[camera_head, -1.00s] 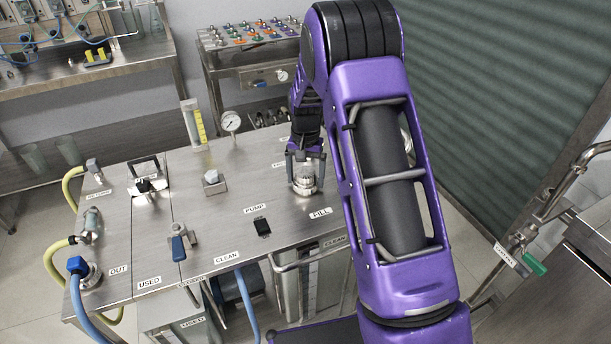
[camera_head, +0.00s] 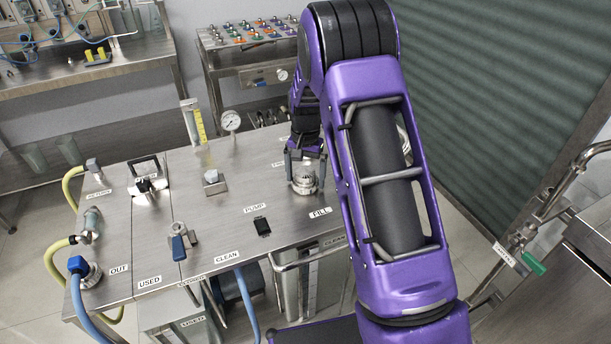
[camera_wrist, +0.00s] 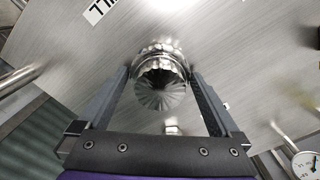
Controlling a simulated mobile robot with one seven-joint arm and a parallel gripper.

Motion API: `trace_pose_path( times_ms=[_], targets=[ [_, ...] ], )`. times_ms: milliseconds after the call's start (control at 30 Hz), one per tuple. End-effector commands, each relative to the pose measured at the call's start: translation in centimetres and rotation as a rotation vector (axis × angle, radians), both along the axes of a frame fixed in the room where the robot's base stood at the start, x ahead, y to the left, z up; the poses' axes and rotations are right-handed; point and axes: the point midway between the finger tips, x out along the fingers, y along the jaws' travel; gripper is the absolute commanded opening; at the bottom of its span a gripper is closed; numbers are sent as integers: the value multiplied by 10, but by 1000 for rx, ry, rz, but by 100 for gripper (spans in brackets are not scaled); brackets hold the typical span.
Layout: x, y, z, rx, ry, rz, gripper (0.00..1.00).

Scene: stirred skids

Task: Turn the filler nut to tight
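The filler nut (camera_head: 303,182) is a silvery fluted cap on the steel bench top, beside the FILL label (camera_head: 320,212). In the wrist view the nut (camera_wrist: 160,88) is in the middle, seen from above, with a scalloped rim. My gripper (camera_head: 305,172) is over the nut, pointing down. In the wrist view the fingers of my gripper (camera_wrist: 160,72) stand wide apart, one on each side of the nut. A narrow gap seems to show between fingers and nut. Nothing is held.
On the bench top are a blue-handled valve (camera_head: 179,243), a black PUMP switch (camera_head: 262,227), a square fitting (camera_head: 214,181) and a gauge (camera_head: 231,121). A yellow-marked sight tube (camera_head: 194,122) stands upright at the back. Hoses hang at the left edge.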

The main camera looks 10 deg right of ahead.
Motion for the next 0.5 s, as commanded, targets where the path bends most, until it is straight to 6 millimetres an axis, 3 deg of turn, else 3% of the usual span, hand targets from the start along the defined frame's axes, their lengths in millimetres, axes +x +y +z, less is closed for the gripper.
trace_pose_path(
  times_ms=[267,367,500],
  targets=[
    [0,0,2,-1,-1,3,100],
    [1,0,12,-1,-3,3,100],
    [1,0,39,-1,-4,3,100]
  ],
)
